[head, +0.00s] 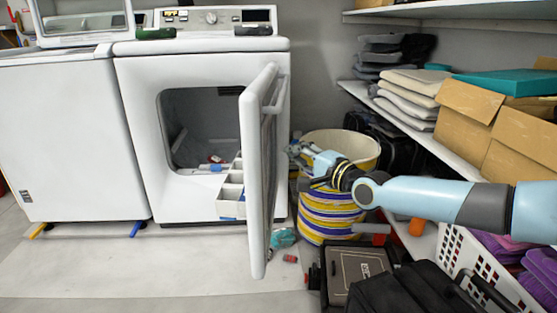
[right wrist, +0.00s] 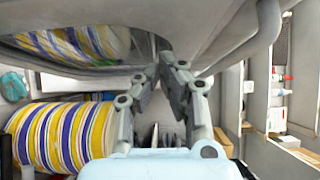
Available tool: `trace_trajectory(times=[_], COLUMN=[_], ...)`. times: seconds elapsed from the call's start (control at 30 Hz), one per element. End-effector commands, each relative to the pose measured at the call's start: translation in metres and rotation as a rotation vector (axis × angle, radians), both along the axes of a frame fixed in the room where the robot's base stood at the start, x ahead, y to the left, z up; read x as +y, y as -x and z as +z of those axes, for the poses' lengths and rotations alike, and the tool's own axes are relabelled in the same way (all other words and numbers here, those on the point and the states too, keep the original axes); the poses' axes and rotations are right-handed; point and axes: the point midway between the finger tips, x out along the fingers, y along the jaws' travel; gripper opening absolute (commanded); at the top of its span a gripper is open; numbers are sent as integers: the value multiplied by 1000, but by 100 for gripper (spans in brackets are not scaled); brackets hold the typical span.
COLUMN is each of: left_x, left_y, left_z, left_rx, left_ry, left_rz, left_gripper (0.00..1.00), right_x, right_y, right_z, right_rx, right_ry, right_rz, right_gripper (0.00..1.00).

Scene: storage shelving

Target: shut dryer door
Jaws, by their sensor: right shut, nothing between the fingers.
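The dryer (head: 205,62) is a white front-loader, and its opening shows dark inside. Its white door (head: 258,190) stands wide open, swung out toward me, seen nearly edge-on with a bar handle on its right face. The door also fills the top of the right wrist view (right wrist: 215,40), with a glossy panel reflecting stripes. My right gripper (head: 303,152) is to the right of the door, close to that face. In the right wrist view its grey fingers (right wrist: 166,62) are shut and empty, tips close to the door; I cannot tell whether they touch. My left gripper is not in view.
A striped basket (head: 325,215) stands below my right gripper. A white divided box (head: 231,190) shows behind the door, by the opening. Shelves with cardboard boxes (head: 470,110), a white crate (head: 480,265) and black cases (head: 400,290) crowd the right. The floor left of the door is clear.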

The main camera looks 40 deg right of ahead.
Motion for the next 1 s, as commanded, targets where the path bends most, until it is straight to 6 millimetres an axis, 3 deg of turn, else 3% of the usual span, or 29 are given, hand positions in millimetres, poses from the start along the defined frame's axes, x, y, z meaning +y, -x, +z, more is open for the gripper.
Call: trace_trajectory(times=[0.2, 0.87, 1.0], left_x=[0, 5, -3], left_y=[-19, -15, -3], left_z=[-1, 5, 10], left_rx=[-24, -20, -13], left_ry=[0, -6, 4], left_rz=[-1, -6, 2], left_gripper=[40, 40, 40], right_x=[19, 30, 41], right_y=[-25, -36, -47], right_z=[0, 2, 6], right_rx=[-2, -2, -6], right_ry=[-2, -2, -8], right_rz=[0, -10, -40], right_gripper=[0, 0, 0])
